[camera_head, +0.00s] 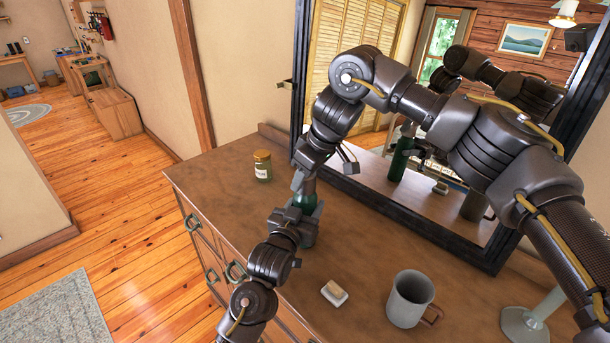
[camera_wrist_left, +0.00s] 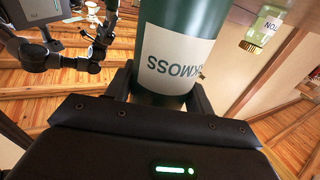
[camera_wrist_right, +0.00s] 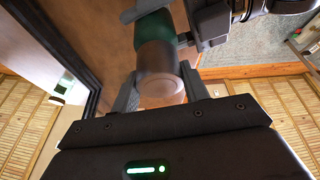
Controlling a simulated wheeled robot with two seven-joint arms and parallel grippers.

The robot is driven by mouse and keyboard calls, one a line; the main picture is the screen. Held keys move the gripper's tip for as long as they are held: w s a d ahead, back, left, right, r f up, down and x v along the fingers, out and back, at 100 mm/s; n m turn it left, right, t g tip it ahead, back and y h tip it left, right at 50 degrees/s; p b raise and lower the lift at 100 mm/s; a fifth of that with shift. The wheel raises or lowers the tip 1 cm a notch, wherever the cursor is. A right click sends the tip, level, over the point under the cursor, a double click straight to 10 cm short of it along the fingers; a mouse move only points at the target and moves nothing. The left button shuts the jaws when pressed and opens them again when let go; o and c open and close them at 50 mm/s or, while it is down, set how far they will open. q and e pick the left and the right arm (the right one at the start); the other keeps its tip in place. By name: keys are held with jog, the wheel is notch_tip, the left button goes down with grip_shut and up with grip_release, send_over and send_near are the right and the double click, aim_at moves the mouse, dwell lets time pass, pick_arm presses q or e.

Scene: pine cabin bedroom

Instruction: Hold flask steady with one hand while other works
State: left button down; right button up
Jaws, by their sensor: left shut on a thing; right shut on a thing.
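A dark green flask (camera_head: 304,203) stands upright on the brown dresser top (camera_head: 225,180), in front of the mirror. My left gripper (camera_head: 303,218) is shut around its green body. In the left wrist view the body (camera_wrist_left: 182,30) shows a pale label (camera_wrist_left: 175,62), reading upside down, between my fingers. My right gripper (camera_head: 306,180) comes down from above and is shut on the flask's top. In the right wrist view the grey-brown cap (camera_wrist_right: 158,72) sits between my fingers, with the green body beyond it. Whether the cap is loose cannot be told.
A green jar with a yellow lid (camera_head: 263,166) stands left of the flask. A soap bar on a small dish (camera_head: 334,293), a grey mug (camera_head: 410,298) and a pale stand (camera_head: 528,325) are to the right. The dark-framed mirror (camera_head: 415,212) stands close behind my arms.

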jog(key=m+t+h, duration=0.1)
jog(key=m, duration=0.5)
jog(key=shift+a+t+h, duration=0.1)
jog(key=shift+t+h, duration=0.3)
jog(key=m+h, duration=0.1)
jog(key=m, duration=0.2)
jog(key=shift+m, duration=0.4)
jog(key=m+h, duration=0.1)
jog(key=m, duration=0.2)
jog(key=shift+m+h, duration=0.3)
jog(key=shift+h, duration=0.1)
jog(key=o, duration=1)
jog(key=shift+w, duration=0.1)
jog(key=shift+r, duration=2.25)
